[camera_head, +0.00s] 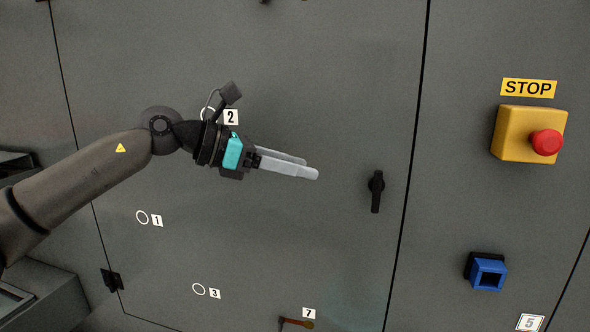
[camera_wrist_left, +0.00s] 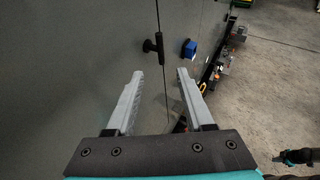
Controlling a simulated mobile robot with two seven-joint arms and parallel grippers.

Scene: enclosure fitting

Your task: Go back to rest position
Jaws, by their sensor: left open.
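My left gripper (camera_head: 312,168) reaches in from the left in the head view, in front of the grey cabinet door (camera_head: 330,80). Its two pale fingers point right, toward the black door handle (camera_head: 376,190), with a gap between them and the handle. In the left wrist view the fingers of my left gripper (camera_wrist_left: 162,78) stand apart with nothing between them. The handle (camera_wrist_left: 157,47) shows beyond them there. My right gripper is not seen in the head view. A dark arm end with a teal band (camera_wrist_left: 300,157) shows at the lower right of the left wrist view.
A yellow box with a red stop button (camera_head: 546,142) is on the right panel, above a blue socket (camera_head: 488,273). White rings marked 1 (camera_head: 142,217) and 3 (camera_head: 199,289) are on the door. Open floor (camera_wrist_left: 275,85) lies right in the wrist view.

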